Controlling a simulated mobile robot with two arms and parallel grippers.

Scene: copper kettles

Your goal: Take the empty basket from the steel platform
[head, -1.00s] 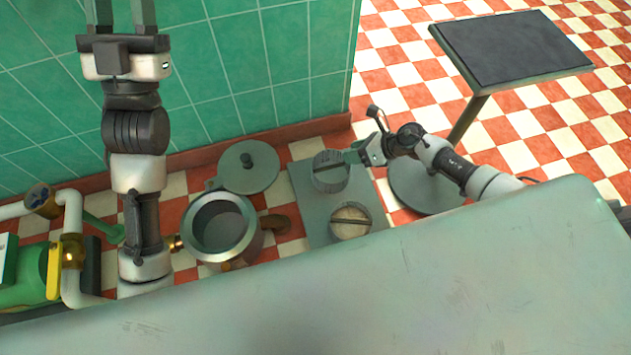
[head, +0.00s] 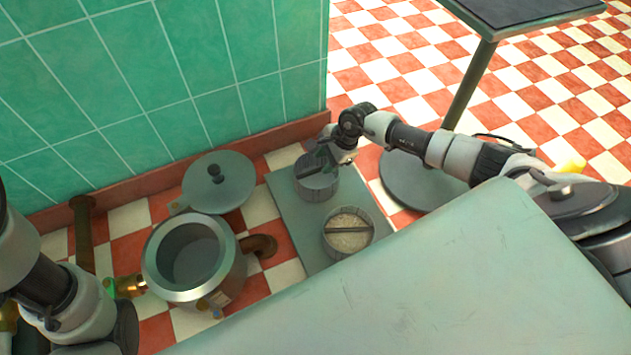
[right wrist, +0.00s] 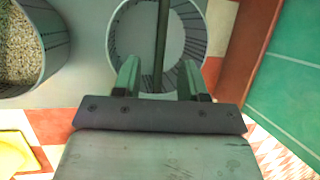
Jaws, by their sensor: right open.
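The empty basket (head: 317,190), a grey round one, stands at the back of the steel platform (head: 298,238). In the right wrist view the empty basket (right wrist: 196,45) shows a bare inside with a dark bar handle across it. My right gripper (head: 324,158) is at the top of this basket. In the right wrist view its open fingers (right wrist: 160,76) stand on either side of the handle, with gaps visible. A second basket (head: 347,251), filled with pale grains, stands in front on the platform. My left gripper is out of view; only its arm shows at the lower left.
A large steel kettle (head: 158,268) with a copper pipe (head: 262,245) stands left of the platform. Its round lid (head: 219,186) is behind it. The green tiled wall (head: 200,80) is close behind. A pale slab (head: 400,290) fills the foreground. A pedestal table (head: 490,28) stands at the right.

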